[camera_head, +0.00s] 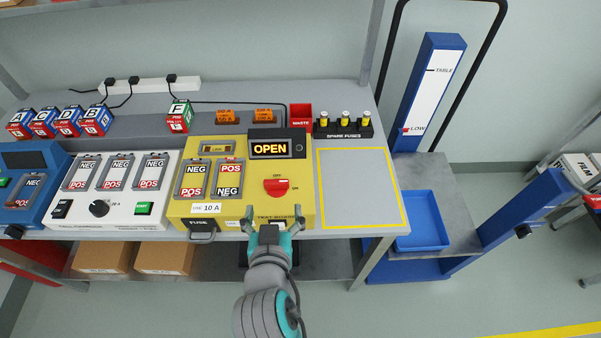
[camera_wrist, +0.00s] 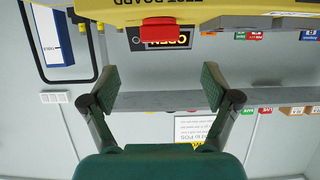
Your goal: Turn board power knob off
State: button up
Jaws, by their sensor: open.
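The red knob (camera_head: 277,187) is on the right part of the yellow test board (camera_head: 305,205). OFF is printed above the knob and ON to its right; its bar looks roughly level, towards ON. In the wrist view, which is upside down, the knob (camera_wrist: 160,31) juts from the board (camera_wrist: 225,8) near the top edge. My gripper (camera_head: 274,213) is open and empty at the board's front edge, in front of the knob and apart from it. Its spread fingers (camera_wrist: 148,84) also show in the wrist view. The board's display (camera_head: 270,148) reads OPEN.
Two battery slots (camera_head: 210,179) sit left of the knob. A white board (camera_head: 120,217) and a blue board (camera_head: 30,222) stand further left. Spare fuses (camera_head: 343,128) and a red waste bin (camera_head: 301,115) are behind. The yellow-outlined area (camera_head: 360,190) at right is clear.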

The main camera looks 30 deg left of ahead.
aim_at(276, 184)
jog(key=x, duration=1.1)
jog(key=shift+r, duration=0.2)
jog(key=c, duration=1.2)
